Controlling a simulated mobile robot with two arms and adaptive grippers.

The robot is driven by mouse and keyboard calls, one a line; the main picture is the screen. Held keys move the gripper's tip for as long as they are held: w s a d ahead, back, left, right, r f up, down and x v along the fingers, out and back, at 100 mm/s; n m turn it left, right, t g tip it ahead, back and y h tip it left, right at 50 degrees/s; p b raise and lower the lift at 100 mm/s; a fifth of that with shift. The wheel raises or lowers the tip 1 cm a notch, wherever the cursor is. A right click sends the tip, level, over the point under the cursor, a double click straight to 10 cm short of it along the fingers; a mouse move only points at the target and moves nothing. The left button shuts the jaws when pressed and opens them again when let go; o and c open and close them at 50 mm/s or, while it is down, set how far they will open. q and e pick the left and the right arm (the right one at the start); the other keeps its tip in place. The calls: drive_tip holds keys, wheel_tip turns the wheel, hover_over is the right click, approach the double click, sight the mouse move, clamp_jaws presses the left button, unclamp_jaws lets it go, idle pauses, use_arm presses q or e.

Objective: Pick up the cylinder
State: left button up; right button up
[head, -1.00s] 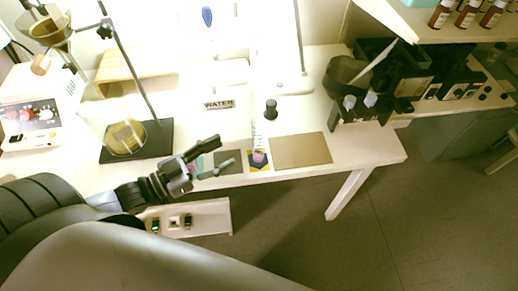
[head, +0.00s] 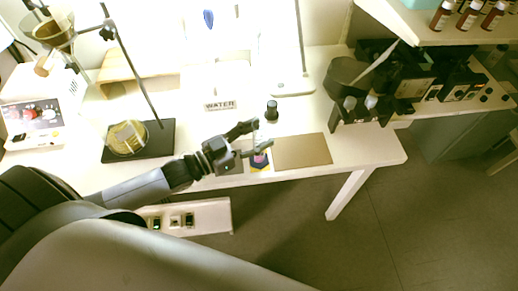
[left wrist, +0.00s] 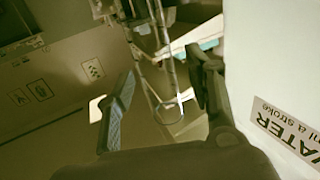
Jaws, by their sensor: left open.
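The cylinder (head: 259,159) is a slim clear measuring cylinder. Its purple and blue base stands near the front edge of the table in the head view. Its clear body is hard to make out against the bright table. My left gripper (head: 261,136) is open, with its two fingers at the cylinder's clear upper part. In the left wrist view the open fingers (left wrist: 165,78) have thin clear outlines between them, which look like the cylinder; contact cannot be told. My right gripper is not in view.
A dark-capped bottle (head: 271,111) stands just behind the cylinder. A brown mat (head: 302,151) lies to its right. A sign reading WATER (head: 219,105) stands behind my left gripper. A stand with a flask (head: 126,138) is at the left, and black equipment (head: 400,72) is at the right.

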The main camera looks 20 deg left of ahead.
use_arm(q)
drive_tip(key=shift+w+d, duration=0.2)
drive_tip(key=shift+w, duration=0.05)
clamp_jaws()
idle(0.5)
